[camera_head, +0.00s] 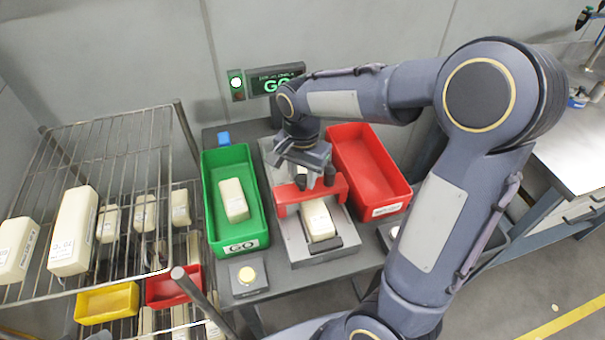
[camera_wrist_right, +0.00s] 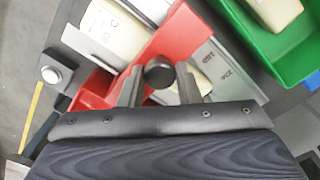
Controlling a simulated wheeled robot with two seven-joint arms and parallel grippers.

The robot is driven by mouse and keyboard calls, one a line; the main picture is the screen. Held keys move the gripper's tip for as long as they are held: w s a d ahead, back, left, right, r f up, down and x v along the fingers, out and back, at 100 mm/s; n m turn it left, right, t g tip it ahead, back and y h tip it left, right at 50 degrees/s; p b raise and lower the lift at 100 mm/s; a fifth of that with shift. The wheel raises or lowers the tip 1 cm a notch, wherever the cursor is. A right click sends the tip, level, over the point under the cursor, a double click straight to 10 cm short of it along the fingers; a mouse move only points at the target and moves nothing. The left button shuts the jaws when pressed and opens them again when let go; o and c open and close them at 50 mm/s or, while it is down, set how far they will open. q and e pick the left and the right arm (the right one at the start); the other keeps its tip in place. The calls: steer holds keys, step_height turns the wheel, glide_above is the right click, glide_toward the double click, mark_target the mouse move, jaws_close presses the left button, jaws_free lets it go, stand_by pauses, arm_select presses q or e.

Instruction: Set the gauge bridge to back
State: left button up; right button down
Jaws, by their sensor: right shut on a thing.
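The gauge bridge (camera_head: 293,193) is a red arch across a grey gauge bed (camera_head: 296,245). It also shows in the right wrist view (camera_wrist_right: 185,35). A cream block (camera_head: 318,222) sits in the bed, its near part sticking out in front of the bridge. My right gripper (camera_head: 314,174) reaches down over the bridge from behind. In the right wrist view its two fingers (camera_wrist_right: 159,88) are closed around the bridge's round black knob (camera_wrist_right: 158,71). Small labels (camera_wrist_right: 215,66) on the bed are hard to read. The left gripper is not in view.
A green tray (camera_head: 213,219) holding a block (camera_head: 233,200) stands left of the gauge, a red tray (camera_head: 368,165) right. A lit display (camera_head: 275,84) reads GO behind. A wire rack (camera_head: 110,130) with several blocks fills the left.

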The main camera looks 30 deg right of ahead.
steer(key=w+d+p, duration=0.2)
steer(key=w+p, duration=0.2)
steer(key=w, duration=0.6)
steer(key=w+d+p, duration=0.3)
steer(key=w+p, duration=0.1)
steer(key=w, duration=0.7)
steer(key=shift+w+d, duration=0.15)
steer(key=shift+w, duration=0.1)
steer(key=shift+r, duration=0.15)
steer(key=c, duration=1.5)
jaws_free()
steer(key=shift+w, duration=0.1)
steer(key=o, duration=0.4)
steer(key=shift+w, duration=0.1)
steer(key=shift+o, duration=0.2)
step_height(320, 180, up, 8)
steer(key=b, duration=0.1)
steer(key=shift+f, duration=0.2)
